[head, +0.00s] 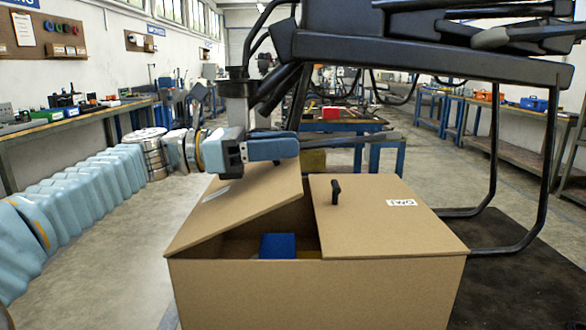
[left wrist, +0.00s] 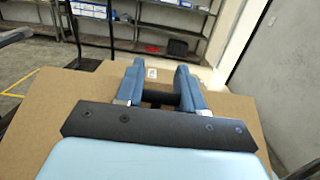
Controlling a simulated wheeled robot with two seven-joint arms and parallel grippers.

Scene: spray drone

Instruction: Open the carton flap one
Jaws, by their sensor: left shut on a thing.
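The brown cardboard carton (head: 310,295) stands in front of me with two flaps on top. Its left flap (head: 236,205) is raised and tilted, leaving a gap at the front. The left flap also fills much of the left wrist view (left wrist: 60,98). My left gripper (head: 285,149) is over the left flap, its fingers closed around the flap's black handle (left wrist: 160,97). In the head view the gripper hides that handle. The right flap (head: 370,225) lies flat and shut, with its own black handle (head: 336,191) upright. My right gripper is not in view.
A blue object (head: 277,245) shows inside the carton, with a bit of yellow beside it. A large dark drone frame (head: 420,50) stands behind and above the carton, its leg (head: 548,190) on the right. Workbenches (head: 80,122) line the left wall.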

